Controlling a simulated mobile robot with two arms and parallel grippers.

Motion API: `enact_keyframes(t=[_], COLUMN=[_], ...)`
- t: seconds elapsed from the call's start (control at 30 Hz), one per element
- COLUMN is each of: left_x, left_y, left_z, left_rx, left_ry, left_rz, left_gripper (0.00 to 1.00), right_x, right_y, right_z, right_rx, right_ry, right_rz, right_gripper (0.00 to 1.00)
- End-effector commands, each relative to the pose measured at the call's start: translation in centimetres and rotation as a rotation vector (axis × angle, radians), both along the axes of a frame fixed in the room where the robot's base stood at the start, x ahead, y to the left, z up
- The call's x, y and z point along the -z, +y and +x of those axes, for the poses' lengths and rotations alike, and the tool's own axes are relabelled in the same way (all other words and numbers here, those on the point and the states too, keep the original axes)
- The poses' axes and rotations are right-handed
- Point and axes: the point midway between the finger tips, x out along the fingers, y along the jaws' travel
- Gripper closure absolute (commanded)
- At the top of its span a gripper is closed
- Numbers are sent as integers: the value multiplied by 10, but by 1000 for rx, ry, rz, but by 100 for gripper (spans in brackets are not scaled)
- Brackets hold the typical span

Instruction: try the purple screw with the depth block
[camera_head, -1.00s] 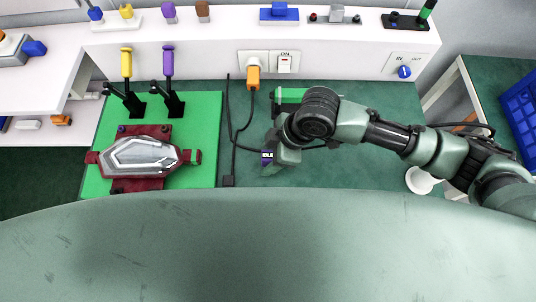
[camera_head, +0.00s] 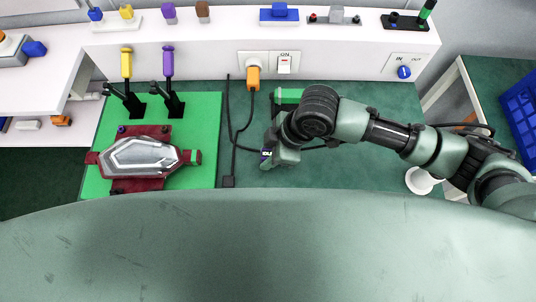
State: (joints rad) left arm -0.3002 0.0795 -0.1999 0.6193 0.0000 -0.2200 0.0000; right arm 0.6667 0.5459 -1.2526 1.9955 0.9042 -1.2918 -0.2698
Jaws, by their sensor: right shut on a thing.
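A small dark purple-blue screw head (camera_head: 122,129) shows at the upper left of the dark red fixture, which holds a grey tail lamp (camera_head: 140,156). My right gripper (camera_head: 268,160) is low over the green bench, right of the fixture and apart from it. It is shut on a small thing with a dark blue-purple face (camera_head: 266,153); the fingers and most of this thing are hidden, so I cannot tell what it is. I cannot tell which thing is the depth block. My left gripper is not in view.
Yellow (camera_head: 127,64) and purple (camera_head: 168,62) handled clamps stand behind the lamp on a bright green mat (camera_head: 208,115). A black cable runs down from the orange plug (camera_head: 253,77) between mat and gripper. A green bar (camera_head: 288,95) lies behind my wrist.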

Motion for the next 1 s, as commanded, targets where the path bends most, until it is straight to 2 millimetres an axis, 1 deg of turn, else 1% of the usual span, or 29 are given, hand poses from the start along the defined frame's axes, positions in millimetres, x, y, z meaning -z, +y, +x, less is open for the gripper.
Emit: enact_keyframes(t=[0.17, 0.27, 0.5, 0.6, 0.7, 0.8, 1.0], left_x=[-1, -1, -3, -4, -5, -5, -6], left_y=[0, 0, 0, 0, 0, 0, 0], left_z=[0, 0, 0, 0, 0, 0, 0], left_rx=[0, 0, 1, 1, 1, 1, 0], left_ry=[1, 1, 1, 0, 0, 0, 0], left_rz=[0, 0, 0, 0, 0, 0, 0], left_gripper=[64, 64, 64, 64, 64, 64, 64], right_x=[-33, -59, -127, -151, -168, -180, -189], right_y=[1, 1, 1, 1, 0, 0, 0], right_z=[1, 2, 1, 1, 1, 0, 0], right_rx=[-2, -2, -2, -2, -1, -2, 0], right_ry=[-6, -9, -8, -6, -5, -3, 0], right_rz=[4, 5, 3, 3, 2, 1, 1], right_gripper=[100, 100, 100, 100, 100, 100, 100])
